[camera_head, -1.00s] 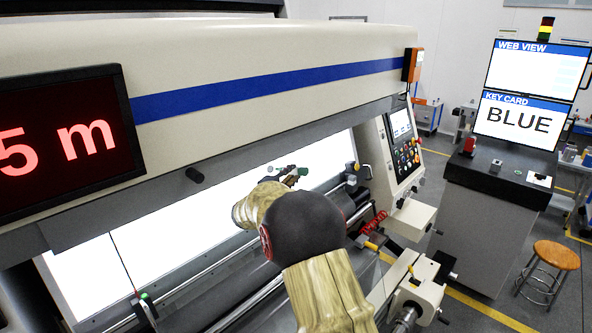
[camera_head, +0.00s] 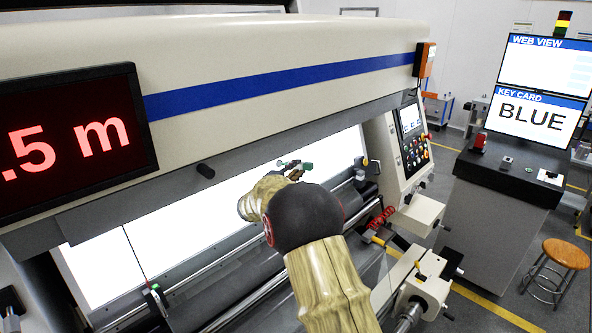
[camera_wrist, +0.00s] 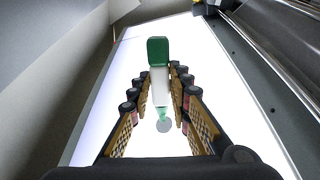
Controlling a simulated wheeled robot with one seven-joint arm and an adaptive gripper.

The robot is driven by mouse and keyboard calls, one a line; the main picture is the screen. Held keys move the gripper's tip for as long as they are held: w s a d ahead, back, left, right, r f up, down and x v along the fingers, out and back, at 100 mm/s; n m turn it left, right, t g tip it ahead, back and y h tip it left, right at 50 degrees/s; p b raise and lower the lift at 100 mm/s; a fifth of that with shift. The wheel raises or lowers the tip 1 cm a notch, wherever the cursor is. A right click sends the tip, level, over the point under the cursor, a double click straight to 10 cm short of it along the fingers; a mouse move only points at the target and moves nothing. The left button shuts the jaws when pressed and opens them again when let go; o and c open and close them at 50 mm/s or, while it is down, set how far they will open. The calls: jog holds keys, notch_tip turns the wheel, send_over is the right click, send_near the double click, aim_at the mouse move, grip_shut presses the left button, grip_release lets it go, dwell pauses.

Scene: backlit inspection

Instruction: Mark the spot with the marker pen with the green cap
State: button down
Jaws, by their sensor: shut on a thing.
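The marker pen (camera_wrist: 159,88) has a white body and a broad green cap (camera_wrist: 158,50) at its upper end in the wrist view. My gripper (camera_wrist: 161,74) is shut on the pen, with a finger on each side of it. The pen's lower end looks green and lies close to a small grey round spot (camera_wrist: 164,126) on the bright white panel. I cannot tell whether the pen touches the panel. In the head view my gripper (camera_head: 293,169) is small and dark in front of the lit panel, with a bit of green showing at it.
The lit panel (camera_head: 95,275) runs under the long cream machine hood (camera_head: 280,50). Rollers and a rail lie along its near side. A control panel (camera_head: 412,140) stands at its right end. A screen reads BLUE (camera_head: 530,117); a stool (camera_head: 566,254) stands at far right.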

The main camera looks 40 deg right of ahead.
aim_at(308, 170)
jog(key=shift+w+f+b, duration=0.25)
jog(key=shift+w+b, duration=0.2)
jog(key=shift+w, duration=0.15)
dwell(0.3)
dwell(0.4)
jog(key=shift+s+d+r+b, duration=0.1)
jog(key=shift+s+r+b, duration=0.3)
jog(key=shift+s+b, duration=0.55)
jog(key=shift+s+d+r+b, duration=0.1)
jog(key=shift+s+r+b, duration=0.4)
jog(key=shift+s, duration=0.8)
jog(key=shift+s+r+b, duration=0.3)
jog(key=shift+s+b, duration=0.6)
jog(key=shift+s, duration=0.2)
jog(key=shift+f, duration=0.1)
